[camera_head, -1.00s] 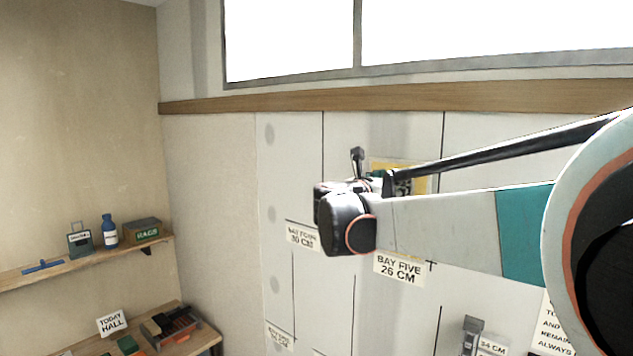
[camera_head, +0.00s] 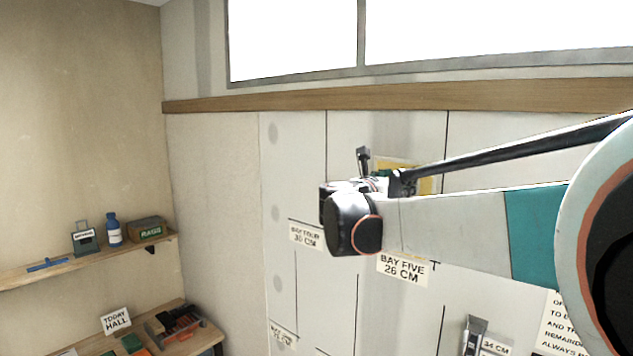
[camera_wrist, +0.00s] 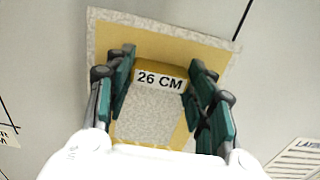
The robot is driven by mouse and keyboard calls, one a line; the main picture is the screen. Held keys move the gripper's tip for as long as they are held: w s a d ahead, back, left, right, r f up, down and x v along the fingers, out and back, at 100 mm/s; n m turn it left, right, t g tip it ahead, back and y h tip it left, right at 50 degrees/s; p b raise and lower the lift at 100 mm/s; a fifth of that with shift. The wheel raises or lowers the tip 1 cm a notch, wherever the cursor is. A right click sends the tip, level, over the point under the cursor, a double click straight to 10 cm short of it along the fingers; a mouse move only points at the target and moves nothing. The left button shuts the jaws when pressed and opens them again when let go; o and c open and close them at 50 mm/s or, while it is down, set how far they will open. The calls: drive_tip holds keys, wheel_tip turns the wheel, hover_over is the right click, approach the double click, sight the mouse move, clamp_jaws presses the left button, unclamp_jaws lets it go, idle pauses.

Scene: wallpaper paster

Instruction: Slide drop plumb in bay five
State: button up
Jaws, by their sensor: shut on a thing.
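My gripper (camera_wrist: 160,78) has its teal fingers on either side of a block-like piece labelled "26 CM" (camera_wrist: 150,116), with a speckled grey face and yellow edges, and is shut on it. Behind it a tilted yellow sheet with a speckled grey border (camera_wrist: 104,38) lies against the wall; I cannot tell whether the two are joined. In the head view a yellow patch (camera_head: 426,184) shows behind my arm, above the "BAY FIVE 26 CM" label (camera_head: 402,268).
The pale wall has dark vertical seam lines. The "BAY FOUR" label (camera_head: 306,235) is left of bay five. A grey tool (camera_head: 474,335) hangs lower right beside a "34 CM" label (camera_head: 495,346). A wooden rail (camera_head: 300,102) runs above; a shelf (camera_head: 85,262) stands left.

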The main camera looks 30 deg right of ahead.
drive_tip(key=shift+x, duration=1.5)
idle(0.5)
drive_tip(key=o, duration=1.2)
drive_tip(key=shift+d, duration=0.1)
drive_tip(key=shift+c, duration=0.2)
